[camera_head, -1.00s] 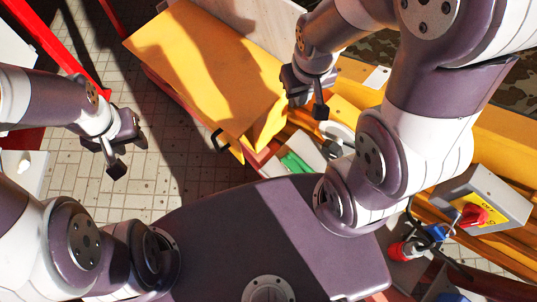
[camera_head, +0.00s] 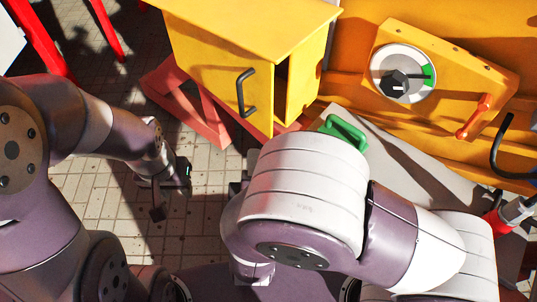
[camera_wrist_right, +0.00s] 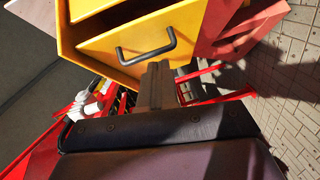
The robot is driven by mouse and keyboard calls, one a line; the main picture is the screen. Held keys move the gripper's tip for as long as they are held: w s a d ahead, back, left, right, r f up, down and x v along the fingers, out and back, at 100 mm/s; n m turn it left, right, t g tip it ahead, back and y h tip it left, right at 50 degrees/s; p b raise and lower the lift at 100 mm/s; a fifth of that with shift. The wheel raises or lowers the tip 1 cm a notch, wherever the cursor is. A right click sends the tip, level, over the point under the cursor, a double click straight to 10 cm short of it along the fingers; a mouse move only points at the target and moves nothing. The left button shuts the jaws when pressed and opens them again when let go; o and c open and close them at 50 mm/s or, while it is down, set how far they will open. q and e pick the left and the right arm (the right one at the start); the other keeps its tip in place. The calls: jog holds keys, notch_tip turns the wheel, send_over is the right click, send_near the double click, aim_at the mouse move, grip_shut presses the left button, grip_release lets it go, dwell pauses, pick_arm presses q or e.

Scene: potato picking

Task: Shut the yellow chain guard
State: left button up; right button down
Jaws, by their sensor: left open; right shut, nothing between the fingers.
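The yellow chain guard (camera_head: 215,78) is a box with a black bar handle (camera_head: 247,93) on its front panel. A dark gap shows beside that panel, so it stands partly open. In the right wrist view the panel (camera_wrist_right: 113,43) stands out from the box, with a gap above it. My right gripper (camera_wrist_right: 156,68) is shut and empty, its tips just below the handle (camera_wrist_right: 146,50) in that picture; I cannot tell if they touch. In the head view my right arm hides its fingers. My left gripper (camera_head: 172,192) is open and empty above the floor, left of the guard.
A red stand (camera_head: 185,105) is under the guard. To the right are a yellow panel with a round dial (camera_head: 403,73), an orange-red lever (camera_head: 474,116) and a green handle (camera_head: 343,130) on a grey surface. Tiled floor (camera_head: 95,190) is open at left.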

jog(key=shift+n+t, duration=0.7)
jog(key=w+b, duration=0.1)
jog(key=w, duration=0.2)
jog(key=w+d+b, duration=0.1)
jog(key=w+b, duration=0.1)
jog(key=w, duration=0.2)
jog(key=w+d+b, duration=0.1)
jog(key=w+b, duration=0.1)
jog(key=w, duration=0.1)
jog(key=shift+w+d+f, duration=0.15)
jog(key=shift+w+f, duration=0.1)
jog(key=shift+f, duration=0.05)
jog(key=shift+w+d+r, duration=0.1)
jog(key=shift+w+d, duration=0.25)
jog(key=shift+d, duration=0.05)
pick_arm(q)
notch_tip(320, 180, down, 7)
jog(key=shift+a+f, duration=0.15)
jog(key=shift+a, duration=0.05)
